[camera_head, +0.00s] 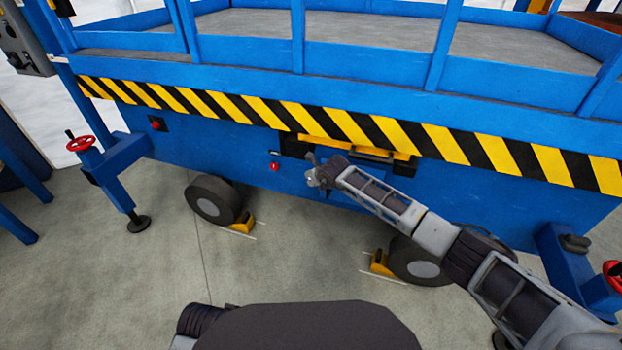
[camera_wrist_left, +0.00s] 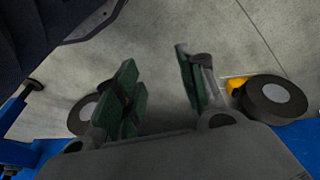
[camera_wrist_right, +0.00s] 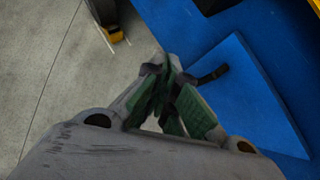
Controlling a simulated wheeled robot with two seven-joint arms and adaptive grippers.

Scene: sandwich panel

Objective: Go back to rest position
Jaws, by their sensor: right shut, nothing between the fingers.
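My right gripper (camera_head: 318,172) is in front of the blue side of the platform machine (camera_head: 230,150), near a small red button (camera_head: 274,167). In the right wrist view its green-padded fingers (camera_wrist_right: 166,88) are together with nothing held, close to a blue panel (camera_wrist_right: 245,95) and a black handle-like piece (camera_wrist_right: 213,75). I cannot tell whether they touch it. My left gripper shows only in the left wrist view (camera_wrist_left: 157,78). Its green-padded fingers are apart and empty, above the concrete floor. It is out of the head view.
A yellow-black striped edge (camera_head: 325,120) runs along the machine above a dark recess (camera_head: 405,165). Wheels (camera_head: 212,199) with yellow chocks (camera_head: 242,222) stand below. A support leg with a red handwheel (camera_head: 81,144) juts out left, another (camera_head: 612,272) at right. Floor is clear at left front.

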